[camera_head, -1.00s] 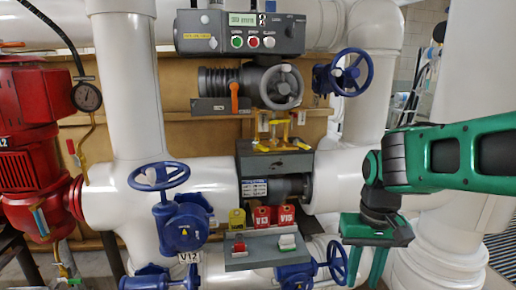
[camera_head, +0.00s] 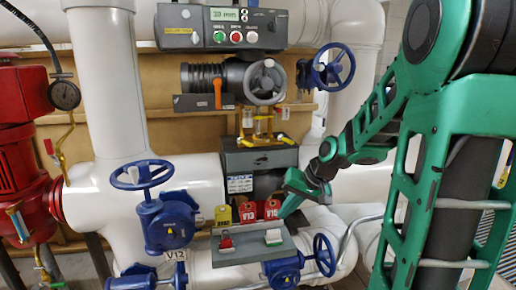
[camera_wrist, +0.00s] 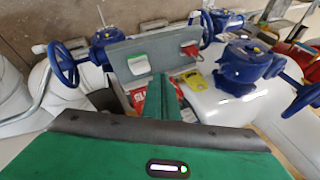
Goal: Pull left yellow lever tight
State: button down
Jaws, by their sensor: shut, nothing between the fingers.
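Yellow levers stand on the dark grey box (camera_head: 262,160) below the grey handwheel in the head view. The left yellow lever (camera_head: 246,137) is beside a second yellow lever (camera_head: 267,137); they are small and their exact positions are hard to tell. My gripper (camera_head: 284,213) is lower and to the right of them, by the red tags, and apart from the levers. In the wrist view, its green fingers (camera_wrist: 162,92) are together and empty. They point towards the small grey switch panel. The yellow levers do not show in the wrist view.
The switch panel (camera_head: 255,246) carries a red and a white switch. A yellow tag (camera_head: 223,214) and red tags (camera_head: 249,212) stand behind it. Blue valves (camera_head: 165,220) flank it. White pipes and a control box (camera_head: 222,27) surround the area.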

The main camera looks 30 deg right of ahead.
jog(key=w+r+m+t+y, duration=0.1)
jog(key=w+r+t+y, duration=0.15)
jog(key=w, duration=0.55)
jog(key=m+t+y, duration=0.2)
jog(key=m+t, duration=0.4)
jog(key=t, duration=0.2)
send_near(245, 143)
jog(key=s+d, duration=0.3)
jog(key=d, duration=0.2)
jog(key=shift+a+f, duration=0.1)
jog(key=shift+f, duration=0.35)
jog(key=x, duration=1)
jog(key=shift+a+r, duration=0.1)
jog(key=shift+r, duration=0.05)
jog(key=shift+s+t, duration=0.15)
jog(key=shift+t, duration=0.1)
